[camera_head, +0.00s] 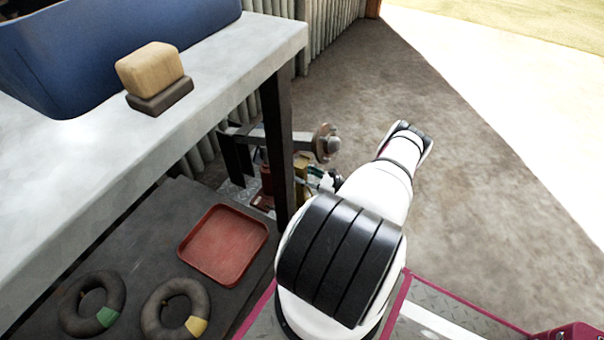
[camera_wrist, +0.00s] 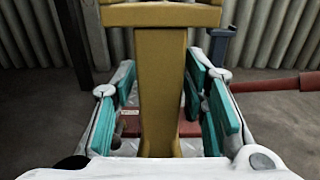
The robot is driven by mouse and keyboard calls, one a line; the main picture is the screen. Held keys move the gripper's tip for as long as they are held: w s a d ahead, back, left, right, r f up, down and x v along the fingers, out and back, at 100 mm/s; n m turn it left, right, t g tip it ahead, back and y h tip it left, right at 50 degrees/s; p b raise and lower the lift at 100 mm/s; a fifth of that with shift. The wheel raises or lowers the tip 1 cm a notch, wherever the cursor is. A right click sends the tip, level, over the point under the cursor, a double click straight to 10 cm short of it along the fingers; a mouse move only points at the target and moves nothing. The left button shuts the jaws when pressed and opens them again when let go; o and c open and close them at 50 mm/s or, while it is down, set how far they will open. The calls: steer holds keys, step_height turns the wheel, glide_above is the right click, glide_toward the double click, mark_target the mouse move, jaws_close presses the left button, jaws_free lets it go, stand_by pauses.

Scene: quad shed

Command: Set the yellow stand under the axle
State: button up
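The yellow stand (camera_wrist: 160,80) fills the middle of the wrist view, upright, with a wide head on a narrower post; its foot is hidden. My gripper (camera_wrist: 165,115) has teal pads on both sides of the post, with gaps visible beside it, so the fingers look open around it. In the head view a little of the stand (camera_head: 302,165) shows beside my gripper (camera_head: 322,180), which is mostly hidden behind my arm. The axle (camera_head: 275,137) ends in a round hub (camera_head: 325,142), just above and beside the stand in the head view.
A red jack (camera_head: 266,186) stands beside the stand, near a dark bench leg (camera_head: 278,150). The workbench (camera_head: 215,85) carries a block on a dark base (camera_head: 153,75). A red tray (camera_head: 225,243) and two rings (camera_head: 92,303) lie on the lower shelf. Floor to the right is clear.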

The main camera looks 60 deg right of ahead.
steer(key=shift+r, duration=0.1)
steer(key=shift+s, duration=0.25)
steer(key=s+d+p, duration=0.1)
steer(key=s+p, duration=0.1)
steer(key=s, duration=0.9)
steer(key=shift+s, duration=0.25)
